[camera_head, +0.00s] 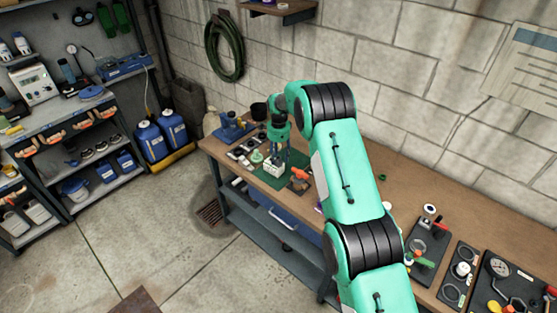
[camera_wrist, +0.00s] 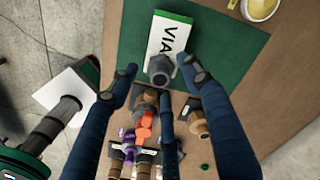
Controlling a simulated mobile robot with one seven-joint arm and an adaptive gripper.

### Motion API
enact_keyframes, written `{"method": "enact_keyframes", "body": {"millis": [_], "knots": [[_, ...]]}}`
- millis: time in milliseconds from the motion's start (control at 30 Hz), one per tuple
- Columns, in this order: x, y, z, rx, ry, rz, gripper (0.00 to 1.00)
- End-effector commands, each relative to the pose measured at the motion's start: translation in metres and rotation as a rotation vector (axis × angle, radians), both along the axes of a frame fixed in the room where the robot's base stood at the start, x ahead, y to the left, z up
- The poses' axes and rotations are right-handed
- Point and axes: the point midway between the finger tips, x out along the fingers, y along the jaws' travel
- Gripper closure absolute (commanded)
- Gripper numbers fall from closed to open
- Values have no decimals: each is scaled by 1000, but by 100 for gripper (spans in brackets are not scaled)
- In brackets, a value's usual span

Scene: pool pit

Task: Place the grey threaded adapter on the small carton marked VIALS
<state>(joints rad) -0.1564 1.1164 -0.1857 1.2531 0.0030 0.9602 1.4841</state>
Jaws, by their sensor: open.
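The small white carton (camera_wrist: 168,32) marked VIALS lies on the green mat in the wrist view, its lettering partly visible. It also shows in the head view (camera_head: 273,169), below my gripper. The grey threaded adapter (camera_wrist: 160,69) shows at the near end of the carton and overlaps its edge in the picture; it appears to rest on the carton, though the contact is hidden. My gripper (camera_wrist: 161,76) is open, with its dark blue fingers spread around the adapter and apart from it. In the head view my gripper (camera_head: 278,150) points down over the carton.
The green mat (camera_wrist: 225,75) lies on the wooden bench (camera_head: 400,195). Brass, orange and purple fittings (camera_wrist: 144,122) lie below the fingers in the wrist view. A yellow round container (camera_wrist: 259,8) stands at top right. Gauges and tools (camera_head: 499,268) occupy the bench's right end.

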Motion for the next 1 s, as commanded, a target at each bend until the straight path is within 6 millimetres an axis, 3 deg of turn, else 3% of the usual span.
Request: {"method": "enact_keyframes", "body": {"millis": [500,700,1000], "knots": [[1,0,81,0,-2,0,52],[1,0,96,0,-2,0,52],[1,0,98,0,-1,0,52]]}}
